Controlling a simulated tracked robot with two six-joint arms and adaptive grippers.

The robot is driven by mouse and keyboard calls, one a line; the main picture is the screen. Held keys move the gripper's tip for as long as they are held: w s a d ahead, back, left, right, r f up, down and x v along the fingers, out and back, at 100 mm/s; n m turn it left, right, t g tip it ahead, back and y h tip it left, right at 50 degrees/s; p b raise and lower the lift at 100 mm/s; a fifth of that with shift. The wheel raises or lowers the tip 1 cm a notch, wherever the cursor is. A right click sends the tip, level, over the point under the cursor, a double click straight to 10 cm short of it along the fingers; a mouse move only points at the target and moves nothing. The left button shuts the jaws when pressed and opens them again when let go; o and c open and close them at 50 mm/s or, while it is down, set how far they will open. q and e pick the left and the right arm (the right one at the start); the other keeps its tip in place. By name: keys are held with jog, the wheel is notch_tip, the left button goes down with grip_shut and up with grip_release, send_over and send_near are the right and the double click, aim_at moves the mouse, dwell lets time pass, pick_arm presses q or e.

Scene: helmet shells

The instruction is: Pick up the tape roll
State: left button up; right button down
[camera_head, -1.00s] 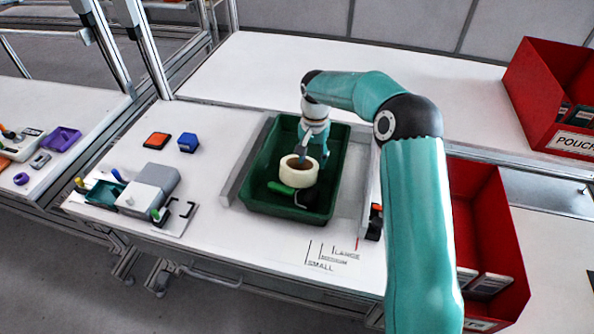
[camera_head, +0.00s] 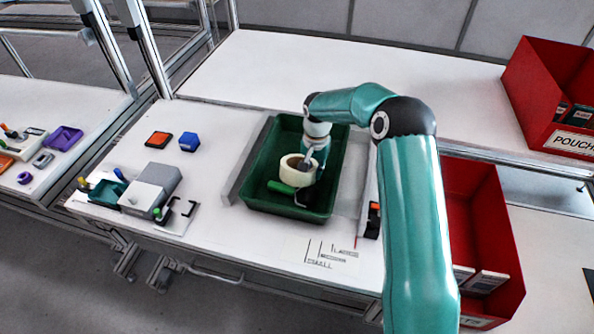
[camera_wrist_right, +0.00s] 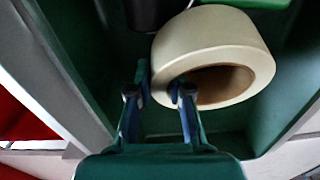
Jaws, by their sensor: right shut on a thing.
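The tape roll (camera_head: 291,178) is a cream-coloured ring with a brown core. It sits in the dark green tray (camera_head: 258,194), and I cannot tell whether it touches the tray floor. My right gripper (camera_head: 311,165) reaches down at the roll's right side. In the right wrist view, the gripper (camera_wrist_right: 162,88) straddles the wall of the tape roll (camera_wrist_right: 207,38), one finger in the hole and one outside. It is shut on that wall. My left gripper is not in view.
A green-handled item (camera_head: 281,187) lies beside the roll in the tray, with a black item (camera_head: 304,196) nearby. A grey rail (camera_head: 248,160) flanks the tray. Red bins (camera_head: 487,225) stand to the right. Orange and blue blocks (camera_head: 189,142) lie to the left.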

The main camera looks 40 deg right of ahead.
jog(key=shift+r, duration=0.15)
jog(key=shift+r, duration=0.6)
notch_tip(320, 180, up, 17)
jog(key=b, duration=0.1)
jog(key=n+t+h+b, duration=0.1)
jog(key=t+h+b, duration=0.15)
jog(key=b, duration=0.45)
send_near(315, 164)
jog(key=x, duration=0.4)
jog(key=w+d+x, duration=0.1)
jog(key=x, duration=0.2)
jog(key=shift+a+r, duration=0.1)
jog(key=shift+r, duration=0.15)
jog(key=shift+f, duration=2.45)
